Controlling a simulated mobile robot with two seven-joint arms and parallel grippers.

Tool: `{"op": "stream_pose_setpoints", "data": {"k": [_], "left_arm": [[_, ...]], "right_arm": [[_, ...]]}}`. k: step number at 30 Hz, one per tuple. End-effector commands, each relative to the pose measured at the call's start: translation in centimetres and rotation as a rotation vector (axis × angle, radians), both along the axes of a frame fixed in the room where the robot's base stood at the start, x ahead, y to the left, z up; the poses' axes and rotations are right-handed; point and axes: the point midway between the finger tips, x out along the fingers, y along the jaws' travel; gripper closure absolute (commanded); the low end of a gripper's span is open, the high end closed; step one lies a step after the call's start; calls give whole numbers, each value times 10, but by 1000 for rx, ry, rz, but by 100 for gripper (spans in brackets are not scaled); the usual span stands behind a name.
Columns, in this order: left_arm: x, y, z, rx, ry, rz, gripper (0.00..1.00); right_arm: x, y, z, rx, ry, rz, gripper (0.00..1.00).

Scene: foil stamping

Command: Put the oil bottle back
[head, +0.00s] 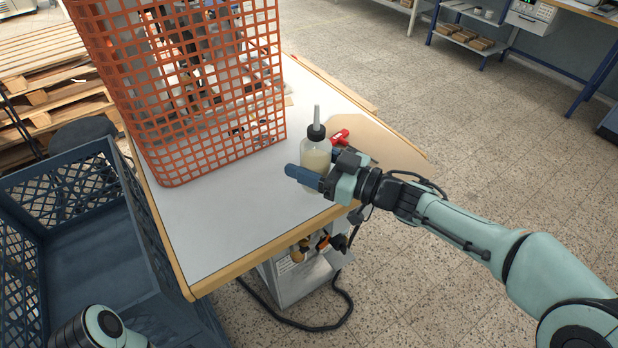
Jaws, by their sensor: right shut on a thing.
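The oil bottle (316,157) is a clear bottle with pale yellowish liquid, a black cap and a grey nozzle pointing up. It stands upright at the right part of the white table top (235,215), near the front edge. My right gripper (312,178) is shut on the bottle's lower body, and its fingers hide part of it. I cannot tell whether the bottle's base touches the table. Of my left arm only a piece shows at the bottom left; its gripper is out of view.
An orange mesh guard (200,140) stands on the table, left of the bottle, with a machine behind it. A red-handled tool (340,136) lies just behind the bottle. A blue crate (85,235) stands left of the table. Bare table lies left of the bottle.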

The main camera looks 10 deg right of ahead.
Motion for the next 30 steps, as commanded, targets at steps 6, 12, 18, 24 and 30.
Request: {"op": "stream_pose_setpoints", "data": {"k": [6, 12, 18, 24, 30], "left_arm": [[4, 0, -10, 3, -16, 4, 0], [5, 0, -10, 3, -19, 4, 0], [5, 0, -11, 3, -19, 4, 0], [5, 0, -11, 4, -21, 4, 0], [5, 0, -11, 3, -20, 4, 0]], "right_arm": [[0, 0, -38, 2, 2, -1, 80], [0, 0, -42, 0, -1, -1, 80], [0, 0, -43, 1, -1, -1, 80], [0, 0, -46, -1, 2, -1, 9], [0, 0, -46, 0, 1, -1, 9]]}}
